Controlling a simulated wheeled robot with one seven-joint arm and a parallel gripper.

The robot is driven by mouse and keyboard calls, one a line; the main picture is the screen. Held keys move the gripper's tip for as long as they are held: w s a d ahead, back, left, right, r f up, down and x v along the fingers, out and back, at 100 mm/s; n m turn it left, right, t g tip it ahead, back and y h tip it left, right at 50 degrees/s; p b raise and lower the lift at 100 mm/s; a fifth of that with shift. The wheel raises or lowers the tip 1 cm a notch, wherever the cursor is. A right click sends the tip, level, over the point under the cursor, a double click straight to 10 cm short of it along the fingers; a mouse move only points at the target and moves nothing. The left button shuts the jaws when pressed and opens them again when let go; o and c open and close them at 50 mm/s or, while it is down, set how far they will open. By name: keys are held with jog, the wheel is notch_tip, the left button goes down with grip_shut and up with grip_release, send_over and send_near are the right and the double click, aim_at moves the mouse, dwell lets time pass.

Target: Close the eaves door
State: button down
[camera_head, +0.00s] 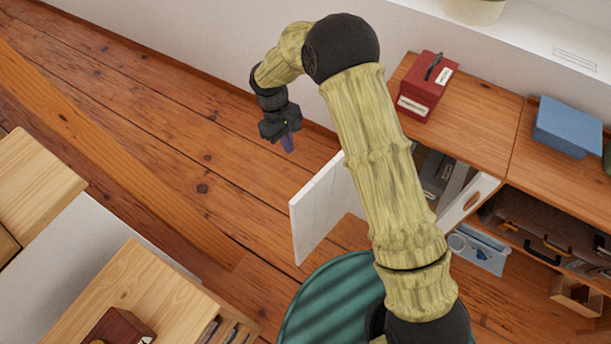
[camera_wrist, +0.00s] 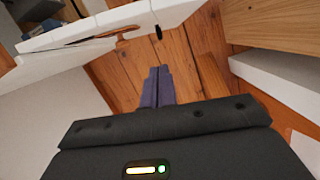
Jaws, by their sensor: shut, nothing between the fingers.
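A white door panel (camera_head: 322,207) stands swung out from the front of the low wooden cabinet (camera_head: 468,115), over the floor; my arm covers part of it. I cannot tell which panel the task names. My gripper (camera_head: 288,143) is shut and empty, pointing down, left of the first panel and apart from it. In the wrist view, the gripper fingers (camera_wrist: 157,85) are together over floorboards, and white panels (camera_wrist: 75,40) with a brown handle cross the upper left.
A red box (camera_head: 424,92) and a blue box (camera_head: 567,127) sit on the cabinet top. A brown case (camera_head: 545,225) lies in its right bay. Light wood furniture (camera_head: 140,300) stands at lower left. The floor (camera_head: 170,130) left of my gripper is clear.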

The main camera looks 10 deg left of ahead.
jog(key=s+d+f, duration=0.1)
jog(key=d+f, duration=0.1)
jog(key=f, duration=0.3)
jog(key=s+d+f+p, duration=0.1)
jog(key=s+d+f, duration=0.1)
jog(key=d+f, duration=0.1)
jog(key=shift+x, duration=0.9)
jog(key=shift+s+d+p, duration=0.1)
jog(key=shift+s+p, duration=0.05)
jog(key=shift+p, duration=0.15)
